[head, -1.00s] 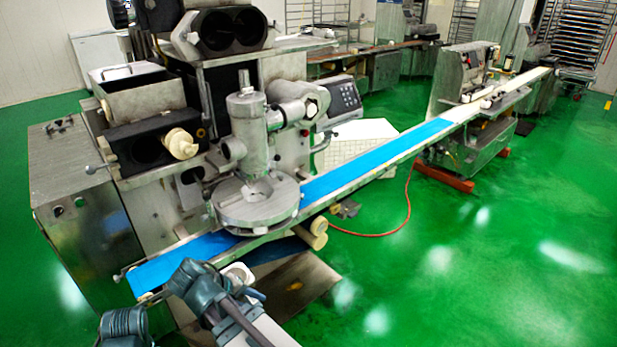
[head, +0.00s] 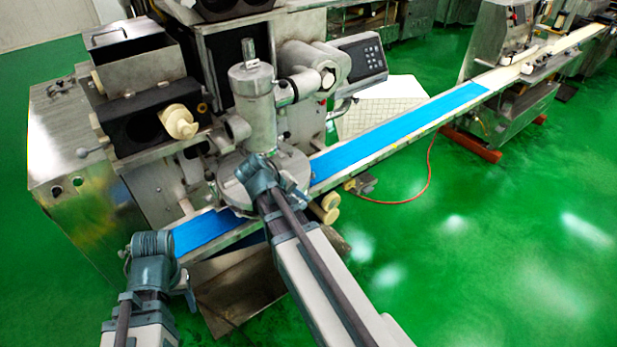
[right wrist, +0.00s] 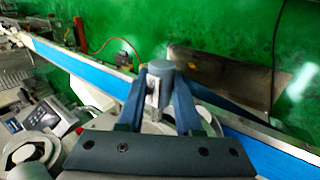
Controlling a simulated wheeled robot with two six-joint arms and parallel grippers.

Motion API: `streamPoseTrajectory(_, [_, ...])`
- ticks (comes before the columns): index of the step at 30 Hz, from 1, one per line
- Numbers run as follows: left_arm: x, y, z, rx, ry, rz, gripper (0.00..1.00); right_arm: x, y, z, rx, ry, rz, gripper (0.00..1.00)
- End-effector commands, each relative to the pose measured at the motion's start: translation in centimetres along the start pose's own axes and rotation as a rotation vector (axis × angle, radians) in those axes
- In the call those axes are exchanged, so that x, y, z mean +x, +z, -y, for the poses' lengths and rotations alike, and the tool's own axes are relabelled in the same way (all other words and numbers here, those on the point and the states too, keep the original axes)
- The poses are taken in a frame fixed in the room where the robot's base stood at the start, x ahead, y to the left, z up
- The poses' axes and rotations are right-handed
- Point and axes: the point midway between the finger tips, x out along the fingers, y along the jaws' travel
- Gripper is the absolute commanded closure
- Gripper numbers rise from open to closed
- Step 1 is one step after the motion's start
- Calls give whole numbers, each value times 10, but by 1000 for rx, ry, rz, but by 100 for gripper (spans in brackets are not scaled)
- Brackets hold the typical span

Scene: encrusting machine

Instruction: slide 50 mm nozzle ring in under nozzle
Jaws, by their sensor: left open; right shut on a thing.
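The encrusting machine's upright metal nozzle cylinder (head: 253,112) stands over a round metal disc (head: 232,190) beside the blue belt. The nozzle's lower end is hidden behind my right gripper (head: 280,178), which is in front of the disc. In the right wrist view my right gripper (right wrist: 160,105) is shut on a small pale metal piece, which I take to be the 50 mm nozzle ring (right wrist: 152,93). Most of it is hidden by the fingers. My left gripper (head: 153,248) is open, low at the left near the belt's near end; its fingers are hard to make out.
The blue belt (head: 400,118) runs from the lower left to a second machine (head: 510,75) at the upper right. A control panel (head: 360,58) juts out right of the nozzle cylinder. A red hose (head: 428,165) lies on the open green floor at the right.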

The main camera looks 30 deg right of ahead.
Motion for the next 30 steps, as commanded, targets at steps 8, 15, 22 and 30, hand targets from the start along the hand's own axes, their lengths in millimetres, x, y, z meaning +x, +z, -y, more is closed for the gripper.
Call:
streamPoseTrajectory(8, [-20, 1, 2, 1, 0, 0, 38, 6, -9, -45, -9, 6, -5, 100])
streamPoseTrajectory(15, [-16, 1, 2, 0, 0, 0, 38, 8, -11, -44, -10, 6, -6, 100])
streamPoseTrajectory(22, [-7, 0, 1, 0, 0, 0, 38, 16, -25, -38, -10, 6, -6, 100])
streamPoseTrajectory(30, [12, -1, -1, -1, 0, 0, 38, 32, -56, -28, -9, 6, -6, 100])
